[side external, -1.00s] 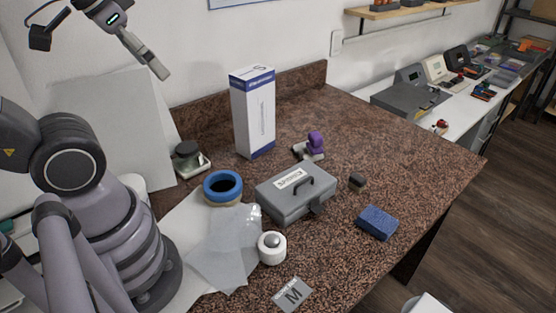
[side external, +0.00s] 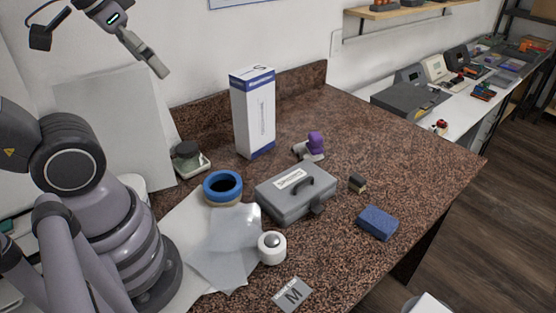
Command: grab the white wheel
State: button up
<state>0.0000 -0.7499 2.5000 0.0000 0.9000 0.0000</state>
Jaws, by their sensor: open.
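The white wheel (side external: 271,248) sits on the brown speckled worktop, near the front in the side external view. It is a short white ring-shaped piece with a grey rounded centre facing up. My gripper (side external: 160,70) is high at the upper left, in front of the wall, far above and well apart from the wheel. It is open, with nothing seen between its fingers. The wheel is not covered by anything.
A grey toolbox (side external: 290,208) stands just behind the wheel. A blue ring-shaped roll (side external: 222,179) and clear sheets (side external: 215,255) lie to its left. A card marked M (side external: 292,294) lies in front. A tall box (side external: 253,115) stands behind. A blue sponge (side external: 377,223) lies right.

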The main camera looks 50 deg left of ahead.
jog(key=w+d+f+n+g+h, duration=0.1)
jog(key=w+f+n+g+h, duration=0.3)
jog(key=f, duration=0.5)
jog(key=w+d+f+n+g+h, duration=0.1)
jog(key=w+f+n+g+h, duration=0.3)
jog(key=f, duration=0.4)
jog(key=f+n+t+h, duration=0.1)
jog(key=f+n+t, duration=0.1)
jog(key=f+n, duration=0.2)
jog(key=f+n+t+h, duration=0.2)
jog(key=f+n, duration=0.2)
jog(key=f, duration=0.4)
jog(key=f+n+t+h, duration=0.1)
jog(key=f+n+t, duration=0.1)
jog(key=f+n, duration=0.3)
jog(key=shift+s+a+f+h, duration=0.1)
jog(key=shift+a+f+h, duration=0.3)
jog(key=shift+f, duration=0.25)
jog(key=shift+d+f, duration=0.25)
jog(key=shift+d, duration=0.05)
send_near(284, 255)
jog(key=shift+s+d+f, duration=0.2)
jog(key=shift+d+f, duration=0.45)
jog(key=shift+d, duration=0.25)
jog(key=shift+w+r+x, duration=0.1)
jog(key=shift+w+x, duration=0.05)
jog(key=shift+x, duration=1.2)
jog(key=shift+w+r+x, duration=0.15)
jog(key=shift+x, duration=1.2)
jog(key=c, duration=1.3)
